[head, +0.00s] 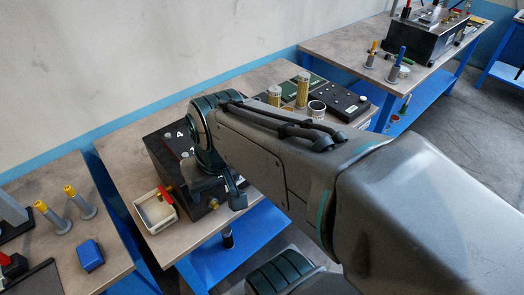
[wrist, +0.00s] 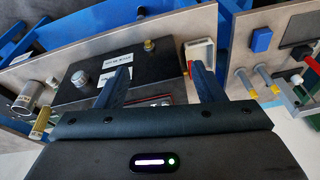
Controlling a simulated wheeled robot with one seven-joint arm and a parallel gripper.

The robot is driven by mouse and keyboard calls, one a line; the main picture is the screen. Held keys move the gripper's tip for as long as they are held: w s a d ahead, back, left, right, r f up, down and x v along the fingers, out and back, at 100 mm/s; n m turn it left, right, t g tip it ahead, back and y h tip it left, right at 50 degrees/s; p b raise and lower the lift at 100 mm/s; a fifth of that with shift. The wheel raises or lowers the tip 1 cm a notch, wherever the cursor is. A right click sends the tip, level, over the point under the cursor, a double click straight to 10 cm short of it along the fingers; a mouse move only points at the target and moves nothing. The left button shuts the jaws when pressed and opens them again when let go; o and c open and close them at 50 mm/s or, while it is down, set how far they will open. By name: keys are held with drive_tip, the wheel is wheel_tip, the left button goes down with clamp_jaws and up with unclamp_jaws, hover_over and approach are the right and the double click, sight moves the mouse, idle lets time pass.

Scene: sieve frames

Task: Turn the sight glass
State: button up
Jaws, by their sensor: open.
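A black box (head: 170,160) stands on the wooden table in front of me, with pale markings on its top and a small brass fitting (head: 213,204) on its front face. The wrist view shows the box (wrist: 125,72) with white labels, a silver round cap (wrist: 80,78) and a brass-topped fitting (wrist: 149,45). I cannot tell which part is the sight glass. My gripper (wrist: 162,68) is open over the box, with nothing visible between its fingers. In the head view my arm hides much of the box, and one dark finger shows at its front right.
A white tray (head: 138,203) with a red-handled item stands left of the box. A blue block (head: 90,256) and yellow-capped pegs (head: 84,205) are on the left table.

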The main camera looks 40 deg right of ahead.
drive_tip(key=w+d+f+m+t+y+b, duration=0.1)
drive_tip(key=d+f+m+y+b, duration=0.3)
drive_tip(key=f+m, duration=0.4)
drive_tip(key=w+d+f+m+y+b, duration=0.1)
drive_tip(key=f+m+y+b, duration=0.4)
drive_tip(key=f+m, duration=0.2)
drive_tip(key=s+d+f+m+t+h+b, duration=0.1)
drive_tip(key=d+f+m+t+h+b, duration=0.25)
drive_tip(key=d+m+t, duration=0.5)
drive_tip(key=s+d+f+m+t+h+b, duration=0.2)
drive_tip(key=d+f+m+t+h+b, duration=0.25)
drive_tip(key=d+m, duration=0.7)
drive_tip(key=w+r+n+t+p, duration=0.1)
drive_tip(key=w+n, duration=0.1)
drive_tip(key=w, duration=1.1)
drive_tip(key=shift+w+d+r+p, duration=0.2)
drive_tip(key=shift+w+d+p, duration=0.1)
drive_tip(key=shift+w+d, duration=0.15)
drive_tip(key=c, duration=1)
